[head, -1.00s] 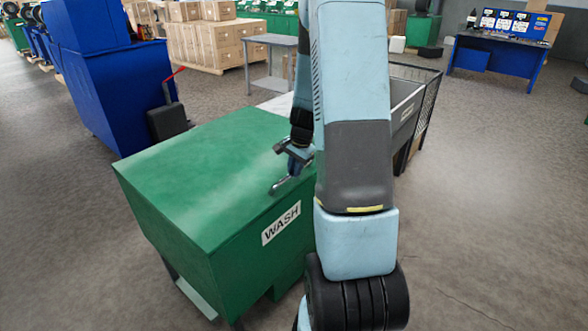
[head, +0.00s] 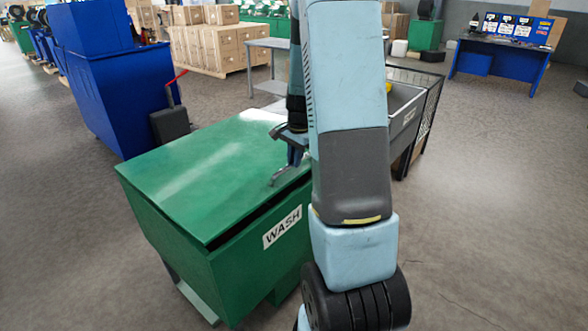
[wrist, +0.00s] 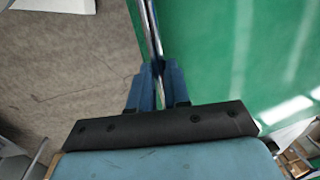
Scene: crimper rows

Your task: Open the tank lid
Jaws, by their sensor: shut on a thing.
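The green wash tank (head: 240,265) stands in front of me with a WASH label on its side. Its green lid (head: 205,180) is raised a little, with a dark gap along the front edge. A grey metal handle (head: 284,174) sits at the lid's right edge. My gripper (head: 295,150) is at that edge, partly hidden by my arm in the head view. In the wrist view my gripper (wrist: 158,85) is shut on the handle bar (wrist: 151,30), with the green lid (wrist: 230,60) to its right.
A grey bin (head: 405,108) with mesh sides stands behind the tank on the right. A blue machine (head: 110,85) and a dark pedal-like box with a red lever (head: 170,122) stand to the left. Open floor (head: 490,200) lies to the right.

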